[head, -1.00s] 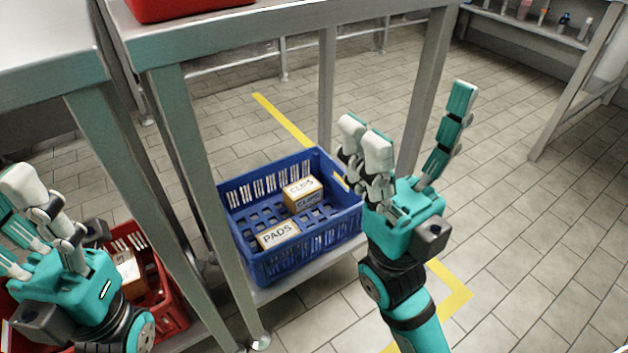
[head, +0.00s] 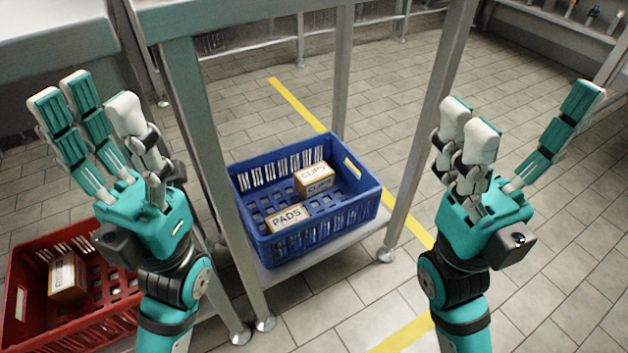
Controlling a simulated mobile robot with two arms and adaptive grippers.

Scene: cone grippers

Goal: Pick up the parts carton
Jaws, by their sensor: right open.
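No label reading "parts" can be made out in the head view. A small carton (head: 67,277) lies in the red crate (head: 20,310) at lower left; its label is too small to read. The blue crate (head: 325,232) holds a carton marked PADS (head: 287,217) and one marked CLIPS (head: 314,178). My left gripper (head: 100,95) is raised above and right of the red crate's carton in the picture, holding nothing visible; how far its fingers are apart is unclear. My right gripper (head: 520,115) is open and empty, to the right of the blue crate.
The blue crate stands on the low shelf (head: 330,248) of a metal table, between its legs (head: 420,130). Another table leg (head: 215,160) rises between the two crates. Yellow floor tape (head: 295,103) runs behind. The tiled floor (head: 570,270) at right is clear.

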